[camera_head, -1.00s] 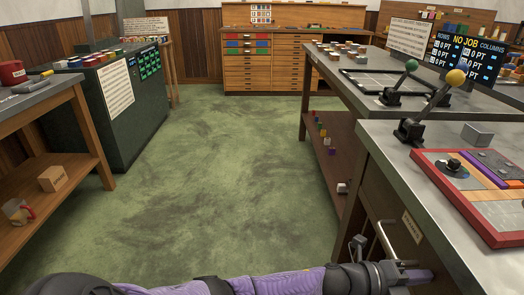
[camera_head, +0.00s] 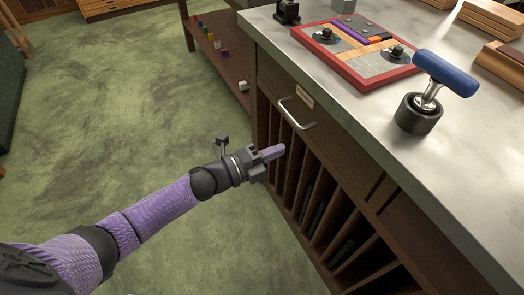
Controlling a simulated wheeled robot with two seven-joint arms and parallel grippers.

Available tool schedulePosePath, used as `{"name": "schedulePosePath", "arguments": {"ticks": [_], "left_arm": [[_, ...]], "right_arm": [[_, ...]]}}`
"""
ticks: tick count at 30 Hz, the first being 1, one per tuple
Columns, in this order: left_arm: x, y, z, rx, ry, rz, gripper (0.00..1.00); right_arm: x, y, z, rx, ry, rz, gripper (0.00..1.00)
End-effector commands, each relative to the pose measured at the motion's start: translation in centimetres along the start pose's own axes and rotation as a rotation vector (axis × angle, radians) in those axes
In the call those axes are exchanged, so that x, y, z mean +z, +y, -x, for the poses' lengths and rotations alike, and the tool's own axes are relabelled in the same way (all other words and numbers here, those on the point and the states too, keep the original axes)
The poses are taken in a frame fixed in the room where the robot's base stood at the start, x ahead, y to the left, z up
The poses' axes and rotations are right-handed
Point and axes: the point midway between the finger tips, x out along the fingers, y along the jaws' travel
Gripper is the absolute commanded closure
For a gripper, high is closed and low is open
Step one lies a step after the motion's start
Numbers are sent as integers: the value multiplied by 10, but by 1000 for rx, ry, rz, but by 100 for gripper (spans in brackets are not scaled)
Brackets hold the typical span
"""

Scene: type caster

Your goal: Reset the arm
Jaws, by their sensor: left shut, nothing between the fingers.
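My left arm comes in from the lower left, with purple links and dark joints. My left gripper (camera_head: 273,152) is shut and empty. In the picture it lies just below and left of the metal drawer handle (camera_head: 297,114) on the front of the wooden cabinet, over the edge of the open slots. It does not hold the handle. My right gripper is not in view.
The cabinet's grey top (camera_head: 339,101) bears a red-framed board (camera_head: 335,65) and a blue-handled lever (camera_head: 445,72). Vertical slots (camera_head: 330,215) open below the drawer. A low shelf (camera_head: 216,50) holds small coloured blocks. Green floor (camera_head: 110,110) is clear at left.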

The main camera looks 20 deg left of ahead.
Motion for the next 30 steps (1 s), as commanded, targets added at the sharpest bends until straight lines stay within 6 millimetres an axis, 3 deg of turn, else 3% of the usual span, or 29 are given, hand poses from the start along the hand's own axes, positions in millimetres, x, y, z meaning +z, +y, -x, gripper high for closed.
{"name": "schedulePosePath", "arguments": {"ticks": [3, 10, 11, 14, 17, 18, 21, 24, 27, 30], "left_arm": [[0, -1, 18, 2, 0, 1, 100], [1, 4, 27, 10, -12, 18, 100], [3, 10, 29, 27, -35, 48, 100], [12, 60, 57, 162, -223, 284, 100], [2, 140, 121, 362, -523, 632, 100], [-11, 169, 152, 439, -645, 760, 100], [-59, 225, 231, 613, -938, 1036, 100], [-121, 256, 306, 765, -1208, 1244, 100], [-176, 266, 362, 879, -1425, 1379, 100], [-212, 266, 396, 949, -1563, 1449, 100]], "right_arm": [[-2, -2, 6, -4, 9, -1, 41], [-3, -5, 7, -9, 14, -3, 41], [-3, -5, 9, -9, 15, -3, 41], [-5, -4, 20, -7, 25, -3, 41], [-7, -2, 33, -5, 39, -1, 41], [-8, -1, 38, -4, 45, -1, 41], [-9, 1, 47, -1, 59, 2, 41], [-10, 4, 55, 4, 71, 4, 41], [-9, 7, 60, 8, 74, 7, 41], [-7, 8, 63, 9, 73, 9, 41]]}}
